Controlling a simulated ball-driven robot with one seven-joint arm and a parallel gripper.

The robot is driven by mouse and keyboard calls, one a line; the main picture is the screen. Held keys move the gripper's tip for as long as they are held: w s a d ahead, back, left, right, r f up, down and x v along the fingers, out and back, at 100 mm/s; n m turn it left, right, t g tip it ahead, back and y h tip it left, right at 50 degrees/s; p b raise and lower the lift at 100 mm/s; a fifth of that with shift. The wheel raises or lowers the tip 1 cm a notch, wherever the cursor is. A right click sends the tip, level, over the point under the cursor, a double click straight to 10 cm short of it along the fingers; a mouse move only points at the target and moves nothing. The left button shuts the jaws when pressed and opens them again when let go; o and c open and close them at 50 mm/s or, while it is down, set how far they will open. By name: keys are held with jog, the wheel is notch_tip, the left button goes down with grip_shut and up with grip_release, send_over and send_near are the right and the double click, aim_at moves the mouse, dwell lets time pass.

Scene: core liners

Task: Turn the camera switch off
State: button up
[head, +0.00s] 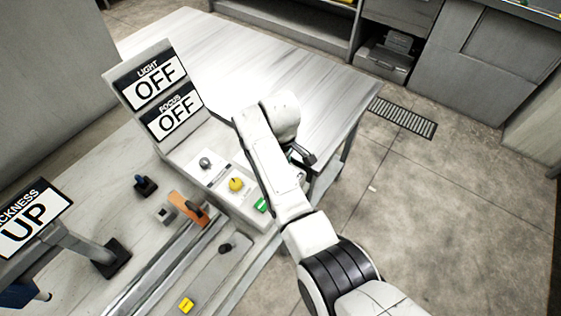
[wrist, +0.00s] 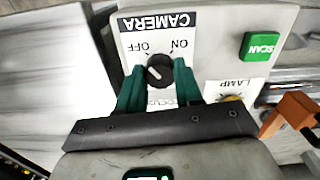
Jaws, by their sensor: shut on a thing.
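The camera switch is a black round knob (wrist: 159,71) on a white plate labelled CAMERA, with OFF and ON marks that appear upside down in the wrist view. A short white line shows on the knob; which mark it points at is hard to tell. My gripper (wrist: 159,80) has its green fingers on both sides of the knob, shut on it. In the head view my arm hides the camera switch and most of the gripper. Two signs (head: 155,84) (head: 174,114) read LIGHT OFF and FOCUS OFF.
The same control box carries a green SCAN button (wrist: 260,46), a yellow lamp knob (head: 236,184) and a grey knob (head: 205,163). An orange-handled tool (head: 187,208) lies beside it on the bench. The table top behind (head: 235,60) is clear.

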jog(key=shift+r+n, duration=0.1)
jog(key=shift+n, duration=0.7)
jog(key=shift+p, duration=0.3)
jog(key=o, duration=1)
jog(key=shift+o, duration=0.2)
notch_tip(320, 180, up, 11)
jog(key=b, duration=0.1)
jog(key=shift+f, duration=0.2)
